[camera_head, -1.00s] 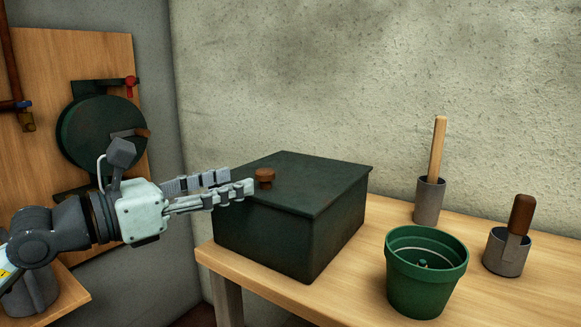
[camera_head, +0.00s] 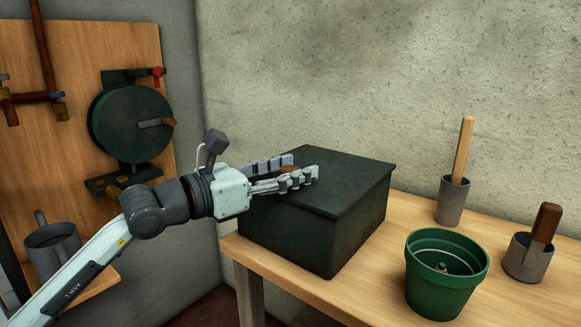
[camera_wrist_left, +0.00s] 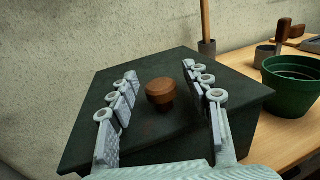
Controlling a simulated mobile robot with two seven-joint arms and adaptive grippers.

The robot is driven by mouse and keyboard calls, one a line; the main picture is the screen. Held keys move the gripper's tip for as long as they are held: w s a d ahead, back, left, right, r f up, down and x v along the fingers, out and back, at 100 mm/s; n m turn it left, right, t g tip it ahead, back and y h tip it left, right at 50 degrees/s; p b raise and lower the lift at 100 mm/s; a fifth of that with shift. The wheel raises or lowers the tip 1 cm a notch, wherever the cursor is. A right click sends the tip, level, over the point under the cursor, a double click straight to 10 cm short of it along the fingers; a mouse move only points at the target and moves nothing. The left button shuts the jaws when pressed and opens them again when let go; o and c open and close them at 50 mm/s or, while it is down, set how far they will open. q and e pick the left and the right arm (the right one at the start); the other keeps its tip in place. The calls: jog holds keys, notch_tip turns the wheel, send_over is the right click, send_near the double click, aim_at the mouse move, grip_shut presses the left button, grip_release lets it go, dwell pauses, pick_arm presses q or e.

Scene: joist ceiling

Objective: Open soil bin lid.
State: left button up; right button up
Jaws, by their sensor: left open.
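The dark green soil bin (camera_head: 310,232) stands on the wooden table with its flat lid (camera_head: 345,172) closed. My left gripper (camera_head: 300,168) is over the lid, its fingers spread on either side of the brown knob. In the left wrist view, the knob (camera_wrist_left: 160,93) stands upright between the open fingers (camera_wrist_left: 165,92), with a gap on both sides. In the head view the near finger mostly hides the knob (camera_head: 285,169). My right gripper is not in view.
A green pot (camera_head: 440,292) stands on the table (camera_head: 365,285) right of the bin. Behind it are grey holders with a wooden-handled tool (camera_head: 464,150) and a brown-handled tool (camera_head: 545,223). A wall lies behind. A mug (camera_head: 52,250) sits at left.

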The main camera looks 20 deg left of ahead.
pick_arm(q)
jog(key=shift+c, duration=0.6)
grip_shut()
jog(key=shift+r, duration=0.15)
